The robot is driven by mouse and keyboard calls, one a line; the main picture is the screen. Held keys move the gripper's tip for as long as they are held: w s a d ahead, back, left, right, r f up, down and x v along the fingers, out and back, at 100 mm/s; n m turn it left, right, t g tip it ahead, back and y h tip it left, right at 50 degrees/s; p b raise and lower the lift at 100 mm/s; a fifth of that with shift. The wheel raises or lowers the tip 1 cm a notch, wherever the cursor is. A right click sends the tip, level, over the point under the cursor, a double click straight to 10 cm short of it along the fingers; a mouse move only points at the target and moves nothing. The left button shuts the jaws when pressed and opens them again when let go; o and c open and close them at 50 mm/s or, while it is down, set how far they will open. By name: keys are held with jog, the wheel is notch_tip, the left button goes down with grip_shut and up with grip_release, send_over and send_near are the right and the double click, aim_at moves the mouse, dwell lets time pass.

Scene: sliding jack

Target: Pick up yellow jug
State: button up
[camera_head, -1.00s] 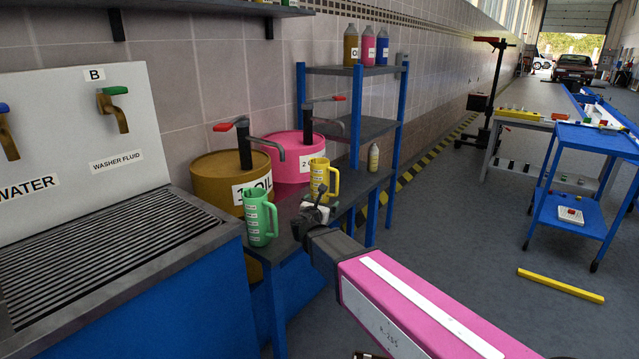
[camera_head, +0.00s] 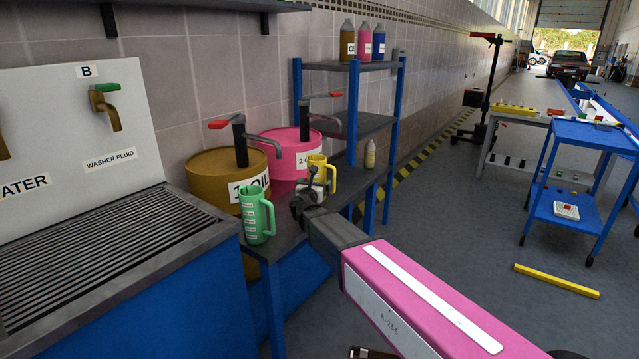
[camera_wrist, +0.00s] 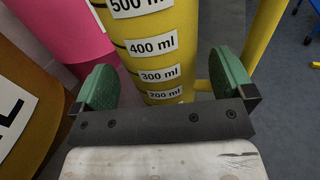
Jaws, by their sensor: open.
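The yellow jug (camera_head: 318,172) stands upright on the dark bench (camera_head: 285,237) in front of the pink drum, its handle on the right. In the wrist view the yellow jug (camera_wrist: 160,50) shows close up with volume labels, its handle (camera_wrist: 262,45) to the right. My gripper (camera_head: 316,182) is at the near side of the jug and hides its lower part in the head view. In the wrist view my gripper (camera_wrist: 165,82) is open, with one green finger pad on each side of the jug body. The right pad lies between the body and the handle. Contact cannot be told.
A green jug (camera_head: 257,215) stands on the bench left of my gripper. The brown oil drum (camera_head: 212,172) and pink drum (camera_head: 284,158) with hand pumps stand behind. A small bottle (camera_head: 370,154) stands to the right. The floor (camera_head: 450,240) right of the bench is mostly clear.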

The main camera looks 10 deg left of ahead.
jog(key=shift+w, duration=1.2)
jog(key=c, duration=1)
